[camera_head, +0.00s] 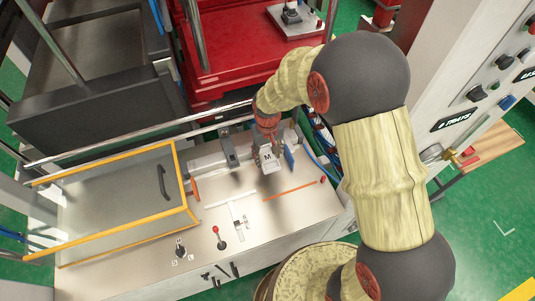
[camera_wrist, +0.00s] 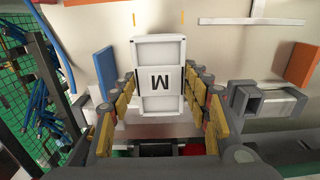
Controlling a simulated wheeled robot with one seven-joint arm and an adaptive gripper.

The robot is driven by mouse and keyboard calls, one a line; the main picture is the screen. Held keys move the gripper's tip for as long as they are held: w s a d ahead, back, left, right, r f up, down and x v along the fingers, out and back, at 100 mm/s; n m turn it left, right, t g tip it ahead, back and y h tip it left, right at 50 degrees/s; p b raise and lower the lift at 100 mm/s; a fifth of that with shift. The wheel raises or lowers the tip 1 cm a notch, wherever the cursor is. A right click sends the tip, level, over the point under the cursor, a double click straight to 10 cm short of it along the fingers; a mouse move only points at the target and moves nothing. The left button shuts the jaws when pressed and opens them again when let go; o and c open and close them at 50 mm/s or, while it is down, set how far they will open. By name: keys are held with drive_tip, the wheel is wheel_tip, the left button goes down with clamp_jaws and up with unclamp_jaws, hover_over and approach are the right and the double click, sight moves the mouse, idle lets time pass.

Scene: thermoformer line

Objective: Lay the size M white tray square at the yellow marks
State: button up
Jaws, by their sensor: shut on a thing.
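The white size M tray (camera_wrist: 160,52) is between the fingers of my gripper (camera_wrist: 160,88) in the wrist view, its black M label facing the camera. The fingers are shut on its two sides. In the head view the tray (camera_head: 269,160) hangs below my gripper (camera_head: 267,147) over the pale worktop; its height above the surface is hard to judge. Two thin yellow marks, left (camera_wrist: 137,18) and right (camera_wrist: 183,18), show on the worktop beyond the tray's far end in the wrist view. The tray looks roughly in line with them.
A blue block (camera_wrist: 105,68) stands left of the tray and an orange block (camera_wrist: 300,65) further right. A yellow-framed clear guard (camera_head: 115,207) is at left, near a red-knobbed lever (camera_head: 220,240).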

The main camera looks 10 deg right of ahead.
drive_tip(key=shift+f, duration=0.15)
drive_tip(key=shift+f+b, duration=1.75)
drive_tip(key=shift+f, duration=1)
drive_tip(key=shift+f+b, duration=0.8)
drive_tip(key=shift+f, duration=0.75)
drive_tip(key=o, duration=1.5)
drive_tip(key=shift+o, duration=0.7)
wheel_tip(320, 180, up, 12)
drive_tip(key=shift+r, duration=0.1)
drive_tip(key=shift+s, duration=0.1)
